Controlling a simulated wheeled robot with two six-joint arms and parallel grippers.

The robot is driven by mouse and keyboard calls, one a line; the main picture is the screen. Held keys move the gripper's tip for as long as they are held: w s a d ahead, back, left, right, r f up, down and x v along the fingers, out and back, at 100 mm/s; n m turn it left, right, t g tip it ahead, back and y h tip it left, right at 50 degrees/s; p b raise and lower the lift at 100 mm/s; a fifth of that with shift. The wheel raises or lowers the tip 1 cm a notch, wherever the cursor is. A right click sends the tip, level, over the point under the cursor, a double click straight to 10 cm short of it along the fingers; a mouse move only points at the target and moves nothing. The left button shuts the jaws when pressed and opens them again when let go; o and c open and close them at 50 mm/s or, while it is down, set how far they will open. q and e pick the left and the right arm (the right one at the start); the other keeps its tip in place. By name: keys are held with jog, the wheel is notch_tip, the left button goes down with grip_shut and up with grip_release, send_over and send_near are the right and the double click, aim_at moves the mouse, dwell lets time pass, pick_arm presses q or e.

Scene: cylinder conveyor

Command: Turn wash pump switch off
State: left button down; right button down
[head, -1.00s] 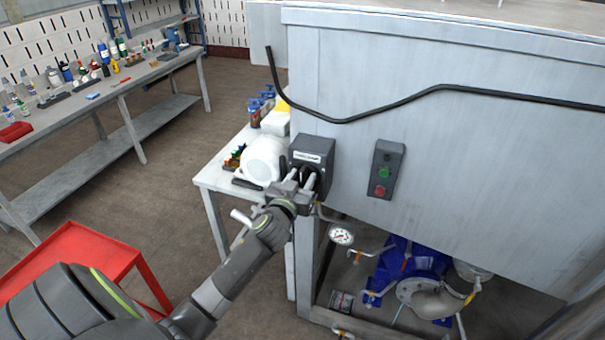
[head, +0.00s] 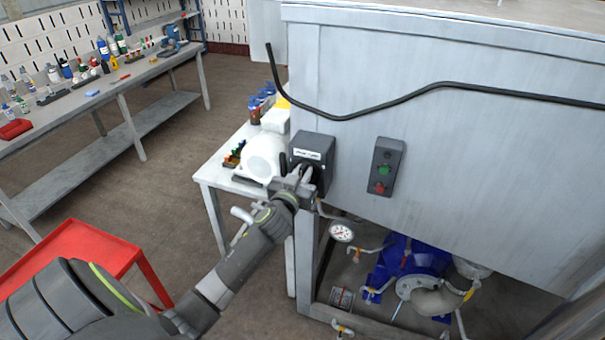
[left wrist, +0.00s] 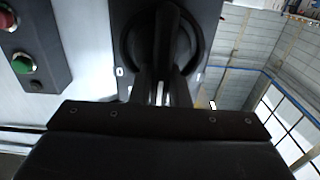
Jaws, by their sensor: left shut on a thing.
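The wash pump switch is a dark box (head: 312,149) with a white label, mounted at the left end of the grey machine panel. Its black rotary knob (left wrist: 165,30) shows in the left wrist view, its handle roughly upright in that picture. My left gripper (head: 305,175) is at the switch front, its fingers shut on the knob handle. In the left wrist view the fingers (left wrist: 162,85) reach up to the knob from both sides. The gripper hides part of the knob in the head view. My right gripper is not in view.
A control box with a green button (head: 384,169) and a red button (head: 380,187) sits right of the switch. A black cable (head: 430,90) crosses the panel above. A gauge (head: 341,232) and blue pump (head: 405,260) are below. A white table (head: 215,177) stands left.

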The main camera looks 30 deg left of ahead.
aim_at(315, 175)
pick_arm(q)
jog(key=shift+d+m, duration=0.15)
jog(key=shift+m, duration=0.65)
jog(key=shift+w+d+f+m, duration=0.1)
jog(key=shift+d+m, duration=0.15)
jog(key=shift+m, duration=0.95)
jog(key=m, duration=0.3)
jog(key=d+f+m, duration=0.1)
jog(key=m, duration=0.6)
jog(key=shift+w+d+f+p, duration=0.15)
jog(key=shift+f+p, duration=0.05)
jog(key=shift+p, duration=0.15)
jog(key=shift+f+m, duration=0.25)
jog(key=shift+m, duration=0.75)
jog(key=shift+f+m, duration=0.2)
jog(key=shift+m, duration=0.8)
jog(key=c, duration=1.4)
grip_release()
